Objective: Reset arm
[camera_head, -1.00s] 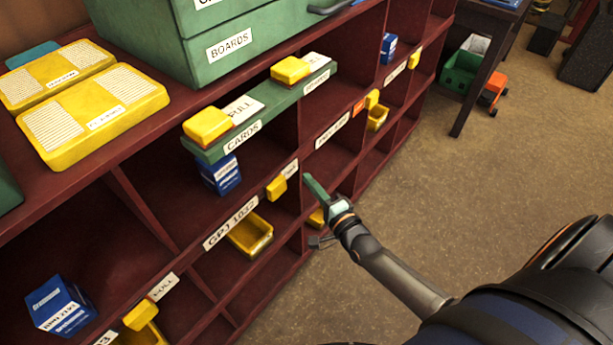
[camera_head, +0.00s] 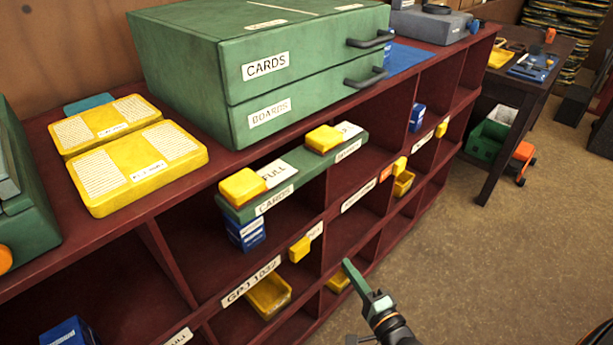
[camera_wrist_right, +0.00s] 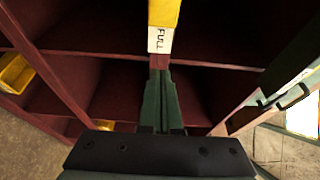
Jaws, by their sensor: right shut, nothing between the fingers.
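My right gripper (camera_head: 358,279) is near the bottom centre of the head view, in front of the red shelf unit (camera_head: 320,205). Its green fingers are together and hold nothing. In the right wrist view, the closed fingers (camera_wrist_right: 163,95) point toward the shelf's dark red boards. A yellow block (camera_wrist_right: 164,12) with a FULL label lies beyond the fingertips in that view; I cannot tell whether they touch it. My left gripper is not in view.
A green two-drawer cabinet (camera_head: 190,75) and yellow cases (camera_head: 140,168) stand on the shelf top. A green ledge (camera_head: 310,165) carries yellow blocks. Blue boxes (camera_head: 246,233) and yellow bins (camera_head: 268,296) sit in compartments. Open floor (camera_head: 500,260) lies to the right.

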